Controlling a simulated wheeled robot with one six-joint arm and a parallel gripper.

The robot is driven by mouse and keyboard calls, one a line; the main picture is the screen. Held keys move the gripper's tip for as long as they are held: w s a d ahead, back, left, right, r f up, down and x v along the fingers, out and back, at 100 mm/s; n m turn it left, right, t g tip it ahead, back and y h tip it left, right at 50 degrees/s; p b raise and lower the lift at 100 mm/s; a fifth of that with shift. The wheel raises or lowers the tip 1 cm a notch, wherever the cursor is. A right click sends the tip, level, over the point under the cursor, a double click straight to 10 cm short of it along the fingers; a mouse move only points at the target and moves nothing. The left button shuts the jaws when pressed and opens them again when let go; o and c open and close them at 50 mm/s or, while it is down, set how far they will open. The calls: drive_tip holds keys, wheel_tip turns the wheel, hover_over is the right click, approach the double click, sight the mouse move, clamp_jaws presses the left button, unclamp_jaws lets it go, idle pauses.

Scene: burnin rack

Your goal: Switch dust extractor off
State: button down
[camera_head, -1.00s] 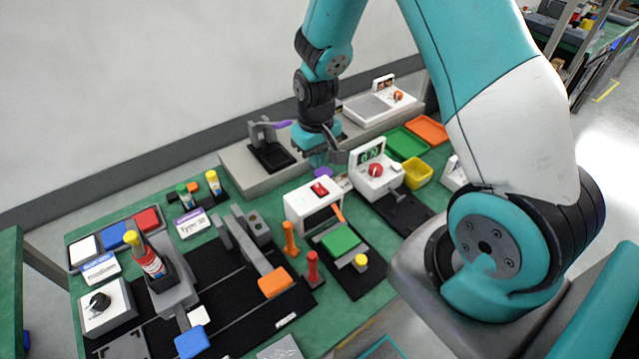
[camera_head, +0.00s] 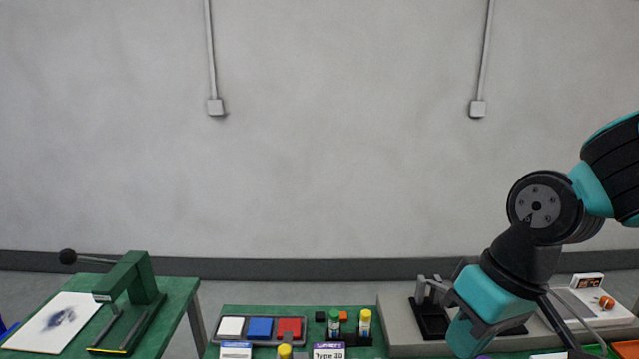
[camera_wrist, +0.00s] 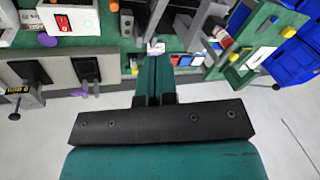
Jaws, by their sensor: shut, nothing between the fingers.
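My gripper (camera_wrist: 153,72) is shut and empty, its teal fingers pressed together in the wrist view. In the head view its teal body is at the lower right, with the fingertips hidden or cut off. A white box with a red rocker switch (camera_wrist: 62,22) is at the upper left of the wrist view, apart from my fingers. A white device with an orange knob (camera_head: 606,302) stands on the ledge at the right of the head view. No readable label shows which thing is the dust extractor. The rocker's on or off position is too small to tell.
A tray of white, blue and red blocks (camera_head: 260,328) and several small bottles (camera_head: 364,323) are on the green bench. A black holder (camera_head: 431,320) stands on the grey ledge. A green lever tool (camera_head: 130,285) is on the left table. Blue bins (camera_wrist: 297,55) are at the right.

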drive_tip(key=s+a+r+n, duration=0.2)
drive_tip(key=s+r, duration=0.1)
drive_tip(key=s, duration=0.5)
drive_tip(key=shift+s+a+r+n+y, duration=0.2)
drive_tip(key=shift+a+r+n+y, duration=0.1)
drive_tip(key=shift+r+y, duration=0.1)
drive_tip(key=w+d+f+n+t+h+b, duration=0.1)
drive_tip(key=w+d+f+n+h+b, duration=0.3)
drive_tip(key=w+d+f+n, duration=0.6)
drive_tip(key=w+d+f+b, duration=0.1)
drive_tip(key=w+d+f, duration=0.4)
drive_tip(key=w+d, duration=0.2)
drive_tip(key=shift+w+d+n+b, duration=0.15)
drive_tip(key=shift+w+n+b, duration=0.25)
drive_tip(key=shift+w, duration=0.5)
drive_tip(key=f, duration=0.4)
drive_tip(key=w+f+p, duration=0.1)
drive_tip(key=f, duration=0.9)
drive_tip(key=shift+w+p, duration=0.3)
